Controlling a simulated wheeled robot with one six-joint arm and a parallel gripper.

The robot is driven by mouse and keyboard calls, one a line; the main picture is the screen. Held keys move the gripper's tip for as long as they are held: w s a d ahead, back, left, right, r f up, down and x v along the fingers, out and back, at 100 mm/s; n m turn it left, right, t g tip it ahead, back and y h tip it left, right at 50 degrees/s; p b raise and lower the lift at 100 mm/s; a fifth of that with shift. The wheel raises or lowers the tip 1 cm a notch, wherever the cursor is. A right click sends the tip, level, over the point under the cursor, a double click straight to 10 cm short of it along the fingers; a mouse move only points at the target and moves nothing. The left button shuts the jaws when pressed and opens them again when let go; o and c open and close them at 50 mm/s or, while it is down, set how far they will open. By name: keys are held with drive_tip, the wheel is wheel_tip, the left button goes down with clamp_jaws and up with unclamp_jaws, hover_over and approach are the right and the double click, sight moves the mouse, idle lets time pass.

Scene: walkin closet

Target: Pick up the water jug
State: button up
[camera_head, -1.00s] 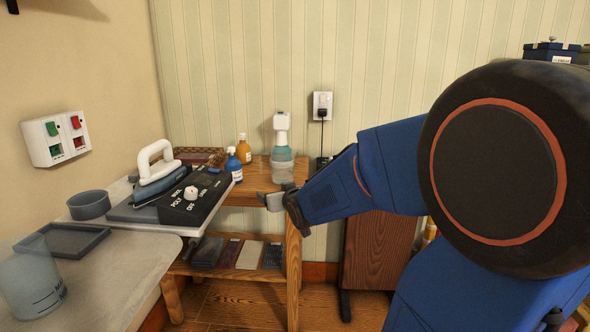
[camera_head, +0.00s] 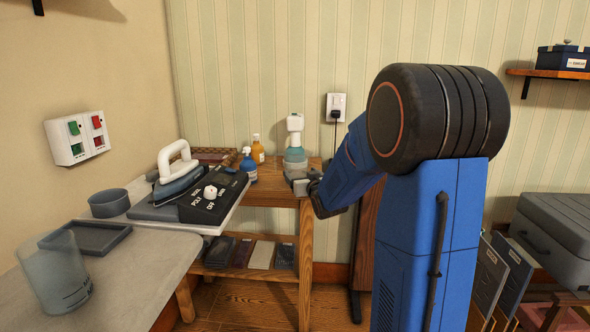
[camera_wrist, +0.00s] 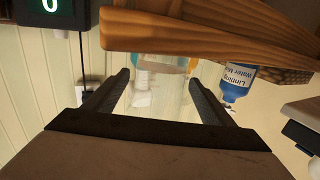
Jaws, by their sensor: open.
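A clear, bluish jug (camera_head: 55,275) with dark markings low on its side stands on the grey worktop at the near left. It looks like the water jug. My gripper (camera_head: 302,184) is far to its right, in front of a translucent bottle with a white top (camera_head: 295,155) on the wooden shelf unit. In the wrist view my gripper (camera_wrist: 160,90) is open, with a clear, see-through shape (camera_wrist: 170,98) between the fingers in the picture. I cannot tell whether the fingers touch it.
An iron (camera_head: 176,170) and a black control box (camera_head: 214,200) sit at the worktop's far end. A grey tray (camera_head: 85,238) and round bowl (camera_head: 109,204) lie near the jug. A blue bottle (camera_head: 248,166) and an orange bottle (camera_head: 258,150) stand on the shelf unit (camera_head: 300,235).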

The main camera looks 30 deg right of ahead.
drive_tip(key=shift+x, duration=4.7)
drive_tip(key=shift+c, duration=0.7)
drive_tip(key=c, duration=0.8)
drive_tip(key=shift+o, duration=0.2)
drive_tip(key=shift+r, duration=0.2)
drive_tip(key=shift+r, duration=4.7)
